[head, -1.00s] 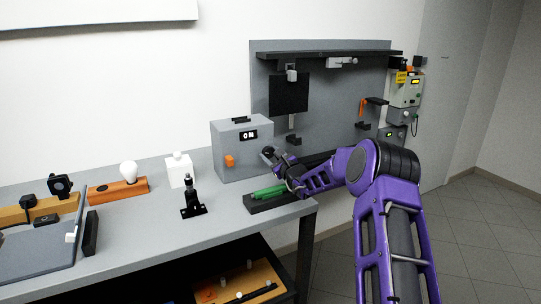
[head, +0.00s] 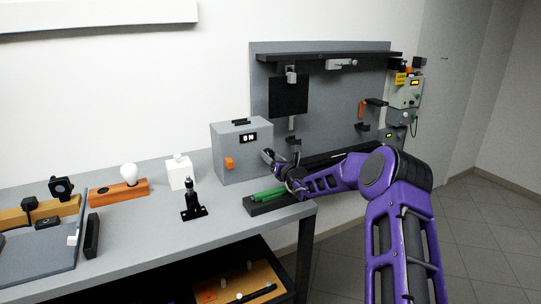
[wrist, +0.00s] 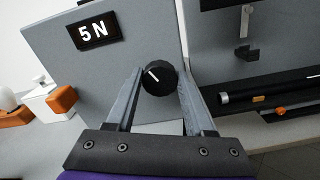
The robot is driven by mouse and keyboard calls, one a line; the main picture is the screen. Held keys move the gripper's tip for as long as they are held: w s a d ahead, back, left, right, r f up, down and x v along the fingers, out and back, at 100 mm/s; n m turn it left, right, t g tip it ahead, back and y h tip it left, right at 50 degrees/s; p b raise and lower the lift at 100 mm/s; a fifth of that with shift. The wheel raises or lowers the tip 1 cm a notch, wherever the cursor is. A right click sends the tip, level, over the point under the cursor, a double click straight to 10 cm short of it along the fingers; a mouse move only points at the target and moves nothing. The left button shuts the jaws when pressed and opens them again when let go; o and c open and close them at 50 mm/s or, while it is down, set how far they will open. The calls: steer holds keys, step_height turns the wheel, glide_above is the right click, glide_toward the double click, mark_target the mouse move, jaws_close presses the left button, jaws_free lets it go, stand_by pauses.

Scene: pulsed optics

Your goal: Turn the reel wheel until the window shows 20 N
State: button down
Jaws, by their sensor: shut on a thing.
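The grey box (head: 232,164) stands at the back right of the bench. In the head view my gripper (head: 276,164) hides part of the wheel.
An orange block (wrist: 62,98) sticks out of the box left of the wheel. Green rods (head: 268,194) in a dark holder lie just below my gripper. A grey tool panel (head: 340,90) stands behind and to the right. A black post (head: 191,200) stands to the left.

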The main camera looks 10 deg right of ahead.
steer(key=m+p, duration=0.2)
steer(key=m, duration=0.3)
steer(key=shift+d+r+m+p, duration=0.1)
steer(key=shift+m+p, duration=0.2)
steer(key=shift+p, duration=0.1)
steer(key=m+p, duration=0.2)
steer(key=m, duration=0.3)
steer(key=shift+p, duration=0.35)
steer(key=shift+f+m, duration=0.2)
steer(key=shift+m, duration=0.2)
steer(key=shift+c, duration=1.4)
jaws_free()
steer(key=v, duration=1.7)
steer(key=shift+s, duration=0.2)
steer(key=shift+r, duration=0.1)
